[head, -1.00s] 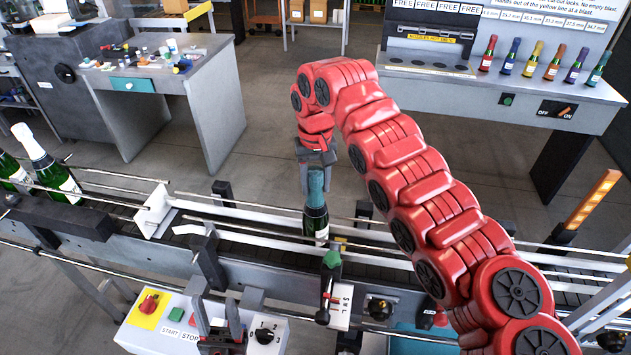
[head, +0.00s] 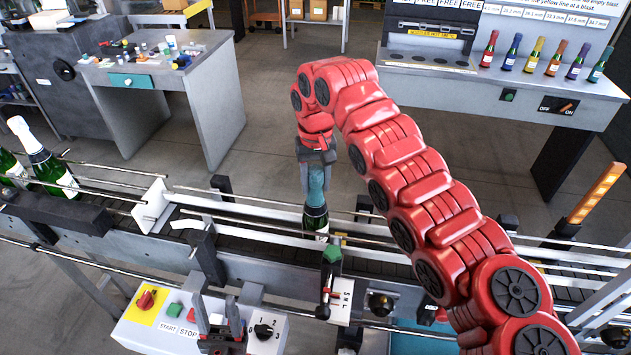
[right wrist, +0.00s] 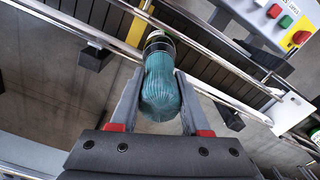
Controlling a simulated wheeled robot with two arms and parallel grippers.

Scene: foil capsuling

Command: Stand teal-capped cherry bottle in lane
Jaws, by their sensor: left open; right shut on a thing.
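The teal-capped bottle (head: 316,212) stands roughly upright in the conveyor lane (head: 270,228), between the guide rails. Its base is hidden behind the near rail in the head view. My right gripper (head: 316,178) comes down from above and is shut on the teal cap. In the right wrist view the wrinkled teal cap (right wrist: 160,85) lies between the two fingers, with the bottle body beyond it. Whether the base touches the belt cannot be told. My left gripper (head: 220,322) is open and empty at the bottom, in front of the control box.
Bottles with white tops (head: 45,165) stand at the lane's left, behind a white gate plate (head: 152,205). The control box (head: 180,322) and a green-topped post (head: 331,258) are on the near side. Small coloured bottles (head: 555,60) stand on the back bench.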

